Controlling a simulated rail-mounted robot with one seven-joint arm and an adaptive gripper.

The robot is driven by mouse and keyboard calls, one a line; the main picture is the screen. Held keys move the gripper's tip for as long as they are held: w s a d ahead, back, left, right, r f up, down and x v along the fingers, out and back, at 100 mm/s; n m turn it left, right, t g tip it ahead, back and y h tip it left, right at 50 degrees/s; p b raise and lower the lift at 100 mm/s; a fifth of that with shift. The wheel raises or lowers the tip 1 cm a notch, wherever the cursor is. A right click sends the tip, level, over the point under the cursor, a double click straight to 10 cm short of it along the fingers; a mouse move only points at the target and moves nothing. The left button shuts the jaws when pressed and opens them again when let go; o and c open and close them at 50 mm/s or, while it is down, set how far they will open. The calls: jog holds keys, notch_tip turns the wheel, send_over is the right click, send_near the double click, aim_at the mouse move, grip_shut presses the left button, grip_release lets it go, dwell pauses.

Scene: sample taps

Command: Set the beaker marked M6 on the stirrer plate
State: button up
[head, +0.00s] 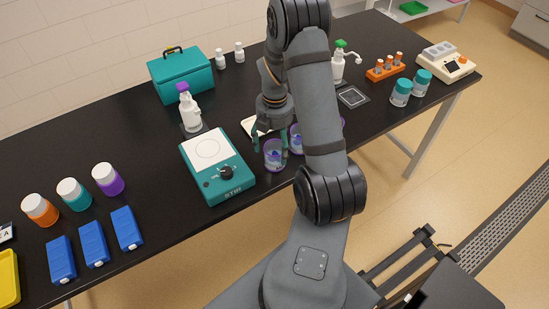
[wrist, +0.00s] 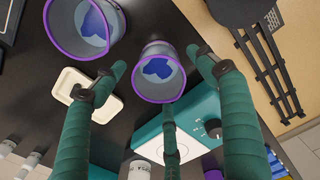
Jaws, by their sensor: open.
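The stirrer (head: 216,166) is a teal box with a white top plate, a black knob and STIR on its front. The plate is empty. A clear, purple-rimmed beaker (head: 275,155) stands just right of it. A second such beaker (head: 296,138) stands behind it, partly hidden by my arm. I cannot read M6 on either. My gripper (head: 271,139) points down at the nearer beaker. In the wrist view its green fingers (wrist: 160,78) are spread, with one beaker (wrist: 159,73) between them. Another beaker (wrist: 85,27) is at upper left. I cannot tell whether the fingers touch.
A white tray (wrist: 88,95) lies close to the fingers. A white spray bottle (head: 190,110) stands behind the stirrer. Purple, teal and orange jars (head: 73,193) and blue boxes (head: 94,244) are at left. The table's front edge is close to the beakers.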

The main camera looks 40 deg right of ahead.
aim_at(275, 152)
jog(key=shift+f, duration=1.5)
jog(key=shift+d, duration=0.1)
jog(key=shift+c, duration=1.3)
jog(key=c, duration=1.1)
jog(key=shift+c, duration=0.2)
jog(key=shift+r, duration=0.15)
